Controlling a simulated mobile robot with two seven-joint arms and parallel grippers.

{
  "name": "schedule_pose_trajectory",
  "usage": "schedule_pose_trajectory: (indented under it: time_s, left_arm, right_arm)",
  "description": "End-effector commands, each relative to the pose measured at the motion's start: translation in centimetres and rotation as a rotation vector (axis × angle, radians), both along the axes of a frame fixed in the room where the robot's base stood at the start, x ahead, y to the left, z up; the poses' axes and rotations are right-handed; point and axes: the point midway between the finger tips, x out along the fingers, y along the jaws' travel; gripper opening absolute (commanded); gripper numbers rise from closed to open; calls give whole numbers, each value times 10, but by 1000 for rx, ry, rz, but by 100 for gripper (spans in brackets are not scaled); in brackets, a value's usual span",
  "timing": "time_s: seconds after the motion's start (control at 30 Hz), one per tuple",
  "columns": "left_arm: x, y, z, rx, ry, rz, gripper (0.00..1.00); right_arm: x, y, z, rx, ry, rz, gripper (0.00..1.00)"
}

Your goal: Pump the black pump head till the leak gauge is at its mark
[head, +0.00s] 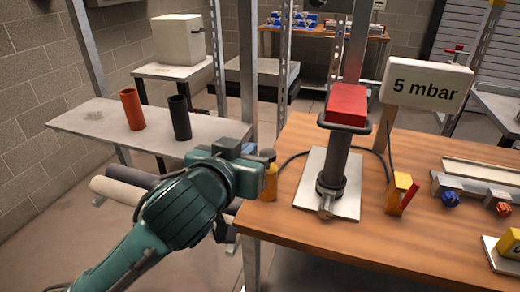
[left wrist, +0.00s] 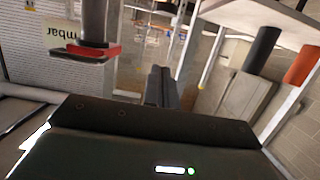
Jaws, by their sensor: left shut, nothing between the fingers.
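The pump stands upright on a pale plate on the wooden bench: a black cylinder (head: 334,165), a dark loop handle and a red block (head: 347,104) on top. The red block also shows at upper left in the left wrist view (left wrist: 92,51). A white sign (head: 427,84) behind the pump reads "5 mbar". A yellow device, perhaps a gauge (head: 510,243), is cut off at the right edge; its reading cannot be seen. My left gripper (head: 266,156) is shut and empty, left of the pump and apart from it; its fingers show in the left wrist view (left wrist: 160,87). My right gripper is not in view.
A yellow bottle (head: 270,183) stands at the bench's left edge beside my left gripper. A yellow block with a red lever (head: 402,193) sits right of the pump. Rails with blue and red knobs (head: 475,190) lie farther right. A grey shelf (head: 90,115) holds orange and black cylinders.

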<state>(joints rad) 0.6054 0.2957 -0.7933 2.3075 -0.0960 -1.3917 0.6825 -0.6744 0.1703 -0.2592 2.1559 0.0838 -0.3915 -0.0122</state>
Motion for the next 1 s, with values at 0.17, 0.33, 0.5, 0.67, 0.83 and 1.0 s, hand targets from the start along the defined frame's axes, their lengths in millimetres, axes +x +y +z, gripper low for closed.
schedule_pose_trajectory:
  time_s: [0.17,0.33,0.5,0.67,0.83,1.0]
  left_arm:
    - [0,0,0,0,1,0,0]
    - [6,-2,-2,1,1,0,0]
    - [30,-9,-8,3,2,1,0]
    - [62,-20,-16,3,2,0,0]
    - [92,-30,-24,2,0,0,0]
    - [93,-30,-51,3,2,-1,0]
  right_arm:
    - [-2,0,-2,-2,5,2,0]
    - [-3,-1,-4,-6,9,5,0]
    - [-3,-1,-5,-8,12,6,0]
    - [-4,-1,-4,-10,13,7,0]
    - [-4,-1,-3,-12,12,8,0]
    - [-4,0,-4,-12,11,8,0]
